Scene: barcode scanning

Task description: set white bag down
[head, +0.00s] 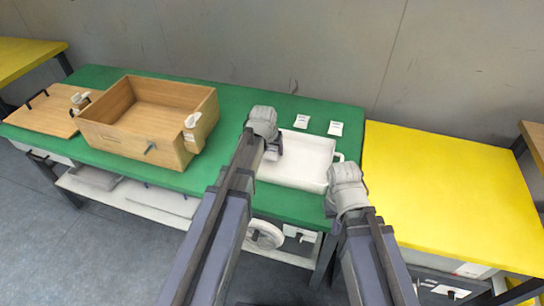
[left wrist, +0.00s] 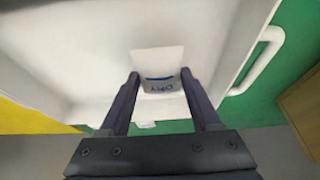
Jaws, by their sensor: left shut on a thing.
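The white bag (left wrist: 158,60) with a blue line and dark lettering shows between my left fingertips (left wrist: 160,76) in the left wrist view. My left gripper (head: 272,150) is shut on it, over the left part of a white tray (head: 310,174). I cannot tell whether the bag touches the tray floor. The arm hides the bag in the head view. My right gripper (head: 347,190) is at the tray's right front corner. Its fingers are hidden, so its opening cannot be seen.
Two small white packets (head: 335,128) (head: 300,120) lie behind the tray on the green table (head: 235,100). A wooden box (head: 125,143) stands to the left, with a wooden board (head: 42,112) beyond it. A yellow table (head: 445,195) on the right is clear.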

